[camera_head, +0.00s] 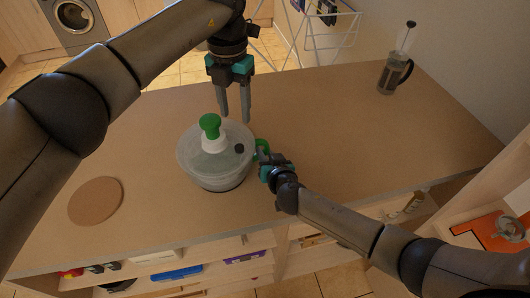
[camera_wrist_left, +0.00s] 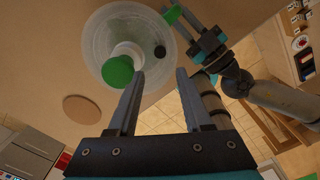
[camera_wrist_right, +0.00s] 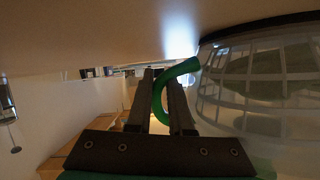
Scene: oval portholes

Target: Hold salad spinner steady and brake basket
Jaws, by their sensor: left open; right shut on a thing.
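The salad spinner (camera_head: 217,172) stands upright on the counter, a clear bowl with a translucent lid. Its green pump knob (camera_head: 210,125) rises on a white collar, and a dark brake button (camera_head: 239,148) sits on the lid; the button also shows in the left wrist view (camera_wrist_left: 159,52). My left gripper (camera_head: 236,119) is open and empty above the spinner's far right side, pointing down. My right gripper (camera_head: 262,165) is shut on the green handle (camera_wrist_right: 170,90) at the spinner's right side. In the right wrist view the basket (camera_wrist_right: 260,85) shows through the bowl wall.
A round cork mat (camera_head: 96,201) lies left on the counter (camera_head: 340,130). A French press (camera_head: 395,72) stands at the far right corner. Open shelves with stored items run below the front edge. The counter right of the spinner is clear.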

